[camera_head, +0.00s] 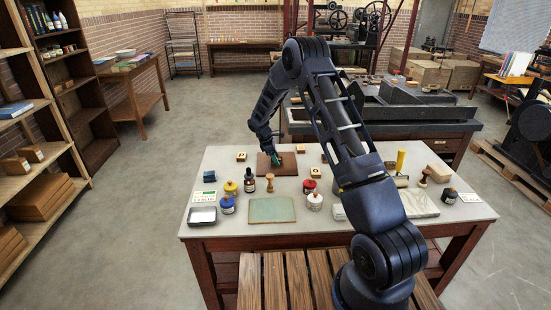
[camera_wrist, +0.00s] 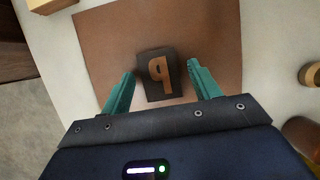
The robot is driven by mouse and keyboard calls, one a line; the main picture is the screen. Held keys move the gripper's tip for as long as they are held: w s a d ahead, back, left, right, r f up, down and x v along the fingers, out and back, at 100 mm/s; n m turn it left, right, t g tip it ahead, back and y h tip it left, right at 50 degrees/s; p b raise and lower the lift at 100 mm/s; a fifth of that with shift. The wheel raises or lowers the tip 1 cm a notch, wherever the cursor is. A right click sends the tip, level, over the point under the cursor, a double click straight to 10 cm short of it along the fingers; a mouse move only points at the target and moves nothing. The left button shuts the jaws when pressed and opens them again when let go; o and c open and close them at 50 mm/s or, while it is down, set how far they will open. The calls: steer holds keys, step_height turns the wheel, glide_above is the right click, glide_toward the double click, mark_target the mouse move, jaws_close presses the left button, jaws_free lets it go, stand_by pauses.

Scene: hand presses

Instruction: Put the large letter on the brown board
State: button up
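The brown board (camera_head: 288,167) lies flat at the back of the table, and it fills much of the wrist view (camera_wrist: 105,45). A dark letter block (camera_wrist: 158,90) with a raised copper-coloured reversed P lies on the board. My gripper (camera_wrist: 160,85) is over the board with its teal fingers on either side of this block. The fingers are spread, with a gap showing on both sides of the block. In the head view my gripper (camera_head: 274,158) is low at the board, and the block cannot be made out there.
Smaller letter blocks (camera_head: 241,157) lie around the board. In front stand a wooden-handled stamp (camera_head: 270,183), ink bottles (camera_head: 249,180), a red-capped jar (camera_head: 309,186) and a green-topped pad (camera_head: 272,209). A yellow cylinder (camera_head: 401,160) stands right.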

steer(key=shift+r, duration=0.15)
steer(key=v, duration=1.2)
steer(key=s+d+r+m+t+y, duration=0.1)
steer(key=s+d+r+m, duration=0.3)
steer(key=s+d+r, duration=0.55)
steer(key=s+d+r+m+y, duration=0.1)
steer(key=s+d+r+m, duration=0.3)
steer(key=s+d+r, duration=0.8)
steer(key=s+d+r+m+t, duration=0.1)
steer(key=s+m, duration=0.2)
steer(key=s, duration=0.6)
steer(key=s+d+r+m+t+y, duration=0.1)
steer(key=s+d+r+m, duration=0.1)
steer(key=s, duration=0.7)
steer(key=s+d+r+m+t+y, duration=0.1)
steer(key=s+r+m, duration=0.1)
steer(key=s+m, duration=0.3)
steer(key=s, duration=0.4)
steer(key=shift+d+t, duration=0.3)
